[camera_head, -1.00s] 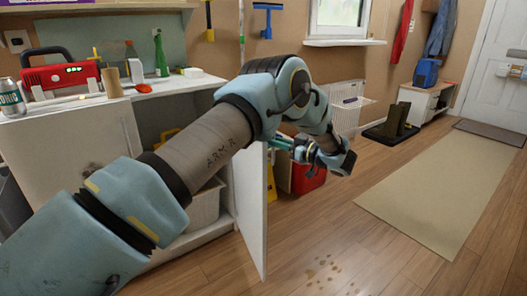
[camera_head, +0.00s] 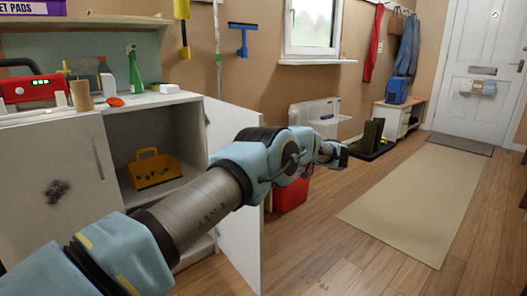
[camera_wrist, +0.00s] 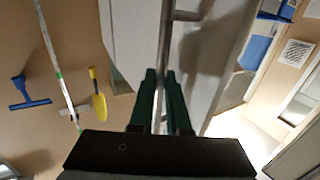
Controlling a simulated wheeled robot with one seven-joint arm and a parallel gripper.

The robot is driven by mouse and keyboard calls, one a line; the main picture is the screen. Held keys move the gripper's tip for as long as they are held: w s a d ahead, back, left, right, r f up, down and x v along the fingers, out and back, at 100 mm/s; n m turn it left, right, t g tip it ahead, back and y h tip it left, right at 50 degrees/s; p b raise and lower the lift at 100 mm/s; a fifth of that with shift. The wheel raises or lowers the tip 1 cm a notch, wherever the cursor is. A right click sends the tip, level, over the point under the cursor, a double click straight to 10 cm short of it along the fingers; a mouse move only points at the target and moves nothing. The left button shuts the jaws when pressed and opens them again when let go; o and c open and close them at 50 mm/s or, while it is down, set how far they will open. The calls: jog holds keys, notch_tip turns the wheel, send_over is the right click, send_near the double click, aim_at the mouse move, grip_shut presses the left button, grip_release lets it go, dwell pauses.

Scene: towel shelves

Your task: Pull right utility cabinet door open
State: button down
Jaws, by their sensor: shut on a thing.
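The right utility cabinet door (camera_head: 238,225) is white and stands wide open, swung out from the cabinet (camera_head: 45,178). Its inner face shows in the head view, partly behind my arm. In the wrist view my gripper (camera_wrist: 161,78) has its dark green fingers closed around the door's metal bar handle (camera_wrist: 168,45). The door (camera_wrist: 205,60) also shows there behind the handle.
The open cabinet bay holds a yellow caddy (camera_head: 153,169). The closed left door (camera_head: 55,190) has a dark smudge. A red container (camera_head: 292,192) stands on the floor behind my arm. A boot tray (camera_head: 372,148) lies further back.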

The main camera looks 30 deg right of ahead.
jog(key=shift+w, duration=0.1)
dwell(0.3)
jog(key=c, duration=0.9)
grip_release()
jog(key=b+v, duration=0.3)
jog(key=v, duration=0.4)
jog(key=shift+s, duration=0.25)
jog(key=shift+d+r, duration=0.1)
jog(key=shift+d, duration=0.05)
notch_tip(320, 180, up, 9)
jog(key=p, duration=0.9)
